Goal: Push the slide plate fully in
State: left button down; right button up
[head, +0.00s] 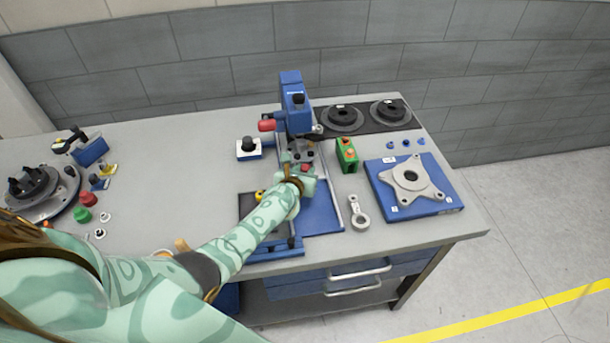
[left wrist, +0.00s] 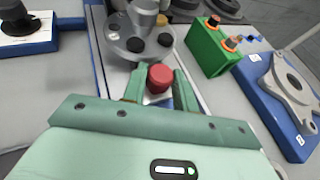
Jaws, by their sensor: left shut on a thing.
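My left gripper (head: 304,172) reaches over the blue slide fixture (head: 322,216) from the near side. In the left wrist view the left gripper (left wrist: 160,88) has its two green fingers on either side of a red knob (left wrist: 160,76) and is shut on it. The knob stands on a small pale plate (left wrist: 153,98), which looks like the slide plate; the fingers and palm hide most of it. A round grey part with black knobs (left wrist: 137,37) sits just beyond the red knob. My right gripper is not in view.
A blue press-like column with a red handle (head: 267,125) rises behind the fixture. A green block (head: 347,154), a metal ring-ended link (head: 359,213) and a blue plate with a star-shaped casting (head: 411,186) lie to the right. The bench left of the fixture (head: 190,155) is mostly clear.

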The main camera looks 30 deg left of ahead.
pick_arm(q)
jog(key=shift+w+a+r, duration=0.1)
jog(key=shift+r, duration=0.05)
jog(key=c, duration=1.2)
grip_release()
jog(key=shift+o, duration=0.5)
jog(key=shift+a+r, duration=0.1)
jog(key=shift+r, duration=0.15)
jog(key=shift+s+r+p, duration=0.1)
jog(key=shift+s+p, duration=0.2)
jog(key=shift+p, duration=0.1)
jog(key=p+v, duration=0.3)
jog(key=v, duration=0.2)
jog(key=shift+s+r+p, duration=0.15)
jog(key=shift+s+p, duration=0.15)
jog(key=shift+p, duration=0.05)
jog(key=p+v, duration=0.2)
jog(key=v, duration=0.8)
jog(key=shift+s+f, duration=0.25)
jog(key=shift+f, duration=0.05)
